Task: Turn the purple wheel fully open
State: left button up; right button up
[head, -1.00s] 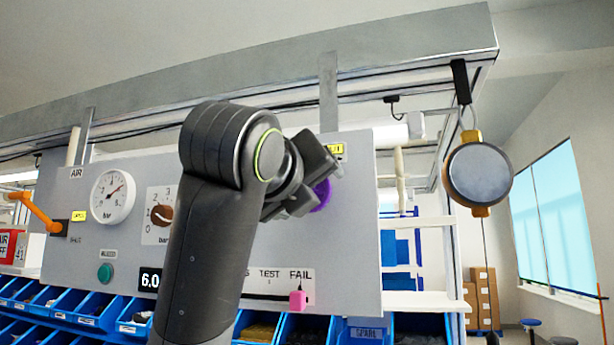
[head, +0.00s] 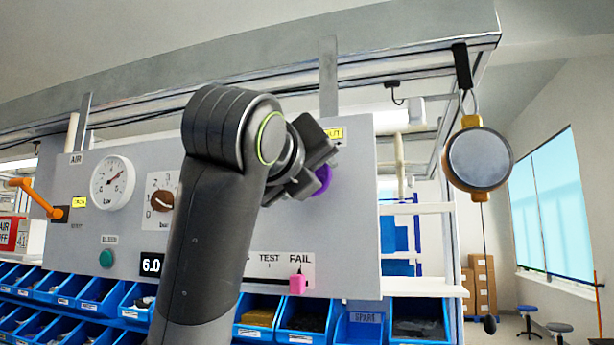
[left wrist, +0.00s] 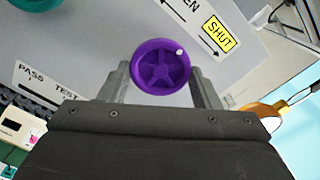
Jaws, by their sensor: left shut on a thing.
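The purple wheel (head: 323,180) is on the grey panel, mostly hidden behind my left gripper (head: 322,160) in the head view. The left wrist view shows the wheel (left wrist: 161,66) whole, round and spoked, with a white dot on its upper right rim. My left gripper (left wrist: 160,88) is shut on the wheel, one finger at each side of its rim. Beside the wheel is a yellow SHUT label (left wrist: 218,33) with an arrow, and part of another word ending in "EN". My right gripper is in neither view.
The panel also carries a pressure gauge (head: 112,183), a brown knob (head: 162,201), an orange lever (head: 35,198), a green button (head: 106,259) and a pink slider (head: 298,284) under FAIL. Blue bins (head: 308,318) line the bottom. A round hanging device (head: 479,160) is at the right.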

pick_arm(q)
jog(key=n+b, duration=0.5)
jog(key=n, duration=1.2)
jog(key=n+b, duration=0.6)
jog(key=n, duration=1.2)
jog(key=shift+w+a+b, duration=0.15)
jog(key=shift+b, duration=0.15)
jog(key=shift+r+n, duration=0.1)
jog(key=shift+n, duration=0.2)
jog(key=o, duration=1)
jog(key=shift+r, duration=0.15)
